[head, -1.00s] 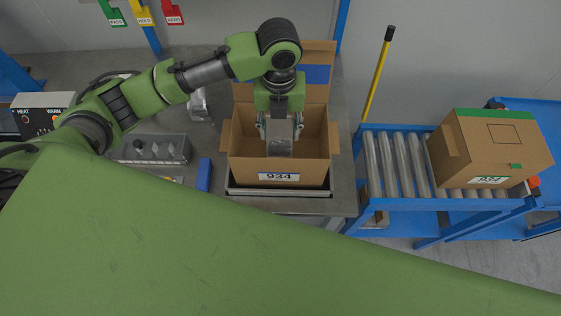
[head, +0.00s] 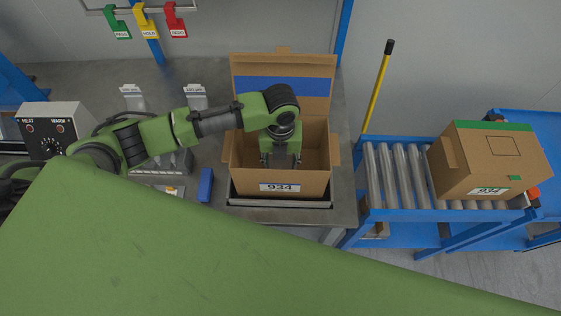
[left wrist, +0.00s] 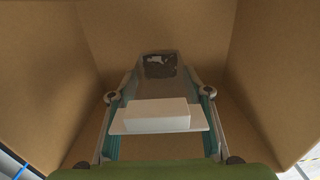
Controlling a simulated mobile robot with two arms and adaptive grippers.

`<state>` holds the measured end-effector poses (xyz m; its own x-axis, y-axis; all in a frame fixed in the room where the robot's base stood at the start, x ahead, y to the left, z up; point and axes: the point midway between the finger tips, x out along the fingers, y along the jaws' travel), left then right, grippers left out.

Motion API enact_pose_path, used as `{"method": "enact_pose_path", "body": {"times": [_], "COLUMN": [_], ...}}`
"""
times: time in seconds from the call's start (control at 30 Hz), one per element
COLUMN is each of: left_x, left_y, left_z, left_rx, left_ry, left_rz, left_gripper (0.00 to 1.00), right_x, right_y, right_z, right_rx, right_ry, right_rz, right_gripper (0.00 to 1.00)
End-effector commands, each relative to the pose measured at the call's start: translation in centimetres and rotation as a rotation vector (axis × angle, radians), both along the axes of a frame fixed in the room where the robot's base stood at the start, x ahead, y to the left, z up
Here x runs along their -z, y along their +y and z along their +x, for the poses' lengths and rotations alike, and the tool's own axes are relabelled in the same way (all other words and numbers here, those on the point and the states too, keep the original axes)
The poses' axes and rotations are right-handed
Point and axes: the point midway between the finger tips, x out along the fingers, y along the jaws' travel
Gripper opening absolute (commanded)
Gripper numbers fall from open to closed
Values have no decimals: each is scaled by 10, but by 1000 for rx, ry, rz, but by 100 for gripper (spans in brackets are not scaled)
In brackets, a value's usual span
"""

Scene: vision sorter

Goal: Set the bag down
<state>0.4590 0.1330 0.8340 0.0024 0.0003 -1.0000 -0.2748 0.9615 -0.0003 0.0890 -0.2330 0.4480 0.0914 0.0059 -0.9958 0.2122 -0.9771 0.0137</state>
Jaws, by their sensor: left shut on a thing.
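The bag (left wrist: 160,88) is grey and see-through with a dark patch and a white top edge. It sits between the two fingers of my left gripper (left wrist: 160,97) in the left wrist view. Brown carton walls surround it there. In the head view my left gripper (head: 280,160) is shut and reaches down inside the open carton (head: 245,185) labelled 934. The bag is mostly hidden under the gripper in the head view. I cannot tell whether it touches the carton floor. My right gripper is not in view.
Two similar bags (head: 132,98) (head: 196,97) lie on the grey table behind my arm. A blue block (head: 205,186) lies left of the carton. A heat control box (head: 55,127) stands far left. A closed carton (head: 490,160) sits on the roller conveyor (head: 400,175) at right.

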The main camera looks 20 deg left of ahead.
Motion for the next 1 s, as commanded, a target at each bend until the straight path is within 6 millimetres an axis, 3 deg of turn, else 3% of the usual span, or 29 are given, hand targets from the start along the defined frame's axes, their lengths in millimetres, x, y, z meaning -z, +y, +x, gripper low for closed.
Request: {"method": "enact_pose_path", "body": {"times": [0.17, 0.2, 0.27, 0.7, 0.87, 1.0], "left_x": [2, 3, 2, -5, -30, -62], "left_y": [0, 0, 0, 0, -1, 0], "left_z": [0, 0, 0, 1, 1, 2], "left_rx": [0, 0, 0, 0, 2, 1], "left_ry": [0, 1, 1, -1, -4, -5], "left_rz": [0, 0, 0, -1, -2, -1], "left_gripper": [21, 48, 62, 62, 62, 62], "right_x": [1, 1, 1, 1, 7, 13], "right_y": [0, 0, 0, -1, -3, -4], "right_z": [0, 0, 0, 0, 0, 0], "right_rx": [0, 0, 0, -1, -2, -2], "right_ry": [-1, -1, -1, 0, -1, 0], "right_rz": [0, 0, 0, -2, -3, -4], "right_gripper": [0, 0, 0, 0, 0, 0]}}
